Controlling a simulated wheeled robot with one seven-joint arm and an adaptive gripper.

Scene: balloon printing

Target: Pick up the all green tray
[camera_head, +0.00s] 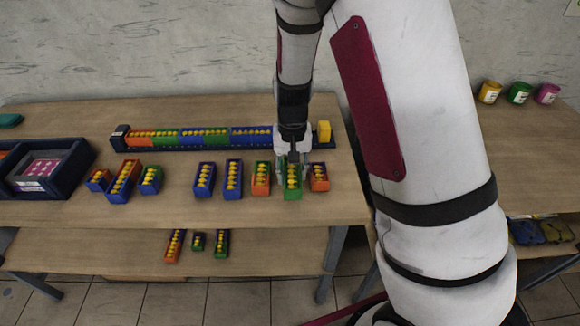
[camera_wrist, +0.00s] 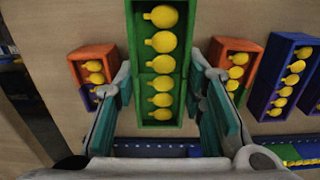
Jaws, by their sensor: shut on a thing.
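The all green tray (camera_head: 292,195) holds a row of yellow balloon-shaped pieces and stands on the table, right of centre in the head view. In the wrist view the green tray (camera_wrist: 133,40) runs up the middle, its far end cut off by the top edge. My gripper (camera_head: 293,161) is over the tray from above, with one finger on each long side. In the wrist view my gripper (camera_wrist: 160,72) is shut on the tray's sides. I cannot tell whether the tray is lifted off the table.
An orange and purple tray (camera_head: 319,186) stands close on the right and an orange and green tray (camera_head: 261,190) close on the left. Blue trays (camera_head: 233,190) stand further left. A long blue rack (camera_head: 170,148) lies behind. A dark box (camera_head: 77,175) is at far left.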

